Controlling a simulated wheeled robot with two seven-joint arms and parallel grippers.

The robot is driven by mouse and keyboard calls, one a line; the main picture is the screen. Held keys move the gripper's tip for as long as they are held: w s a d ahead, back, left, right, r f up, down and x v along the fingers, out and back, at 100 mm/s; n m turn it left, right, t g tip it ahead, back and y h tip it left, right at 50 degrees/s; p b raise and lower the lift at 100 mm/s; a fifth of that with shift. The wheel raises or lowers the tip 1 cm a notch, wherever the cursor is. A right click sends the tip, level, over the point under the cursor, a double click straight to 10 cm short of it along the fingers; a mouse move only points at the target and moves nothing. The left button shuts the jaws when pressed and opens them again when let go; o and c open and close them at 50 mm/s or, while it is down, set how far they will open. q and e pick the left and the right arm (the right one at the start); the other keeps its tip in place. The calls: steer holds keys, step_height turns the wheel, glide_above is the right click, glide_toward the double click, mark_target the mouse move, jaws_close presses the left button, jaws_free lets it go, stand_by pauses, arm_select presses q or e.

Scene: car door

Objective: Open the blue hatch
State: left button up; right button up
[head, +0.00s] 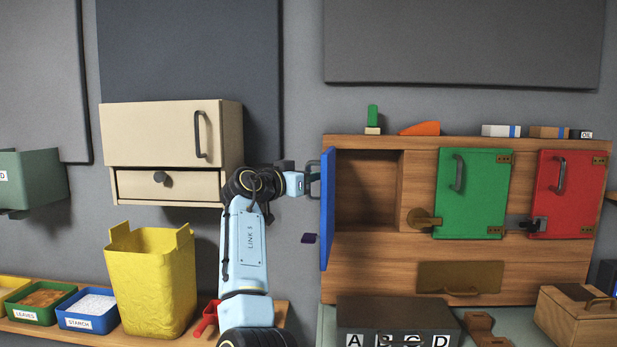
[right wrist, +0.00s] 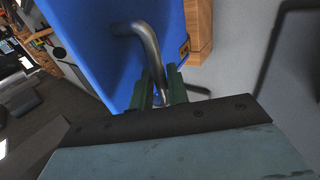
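The blue hatch (head: 327,208) stands swung open on the left side of the wooden board, seen almost edge-on in the head view. Its compartment (head: 366,190) is exposed and looks empty. My right gripper (head: 312,178) is at the hatch's outer face, by its handle. In the right wrist view the blue hatch (right wrist: 88,45) fills the upper left. There the green fingers of my right gripper (right wrist: 160,90) are closed around the grey bar handle (right wrist: 150,45). My left gripper is not in view.
A green hatch (head: 472,195) and a red hatch (head: 567,195) are shut to the right. A beige cabinet (head: 150,140) and a yellow bin (head: 152,280) stand left of my arm. A dark box (head: 398,318) sits below the board.

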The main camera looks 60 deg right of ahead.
steer(key=w+a+b, duration=0.1)
steer(key=a, duration=1.2)
steer(key=shift+w, duration=0.2)
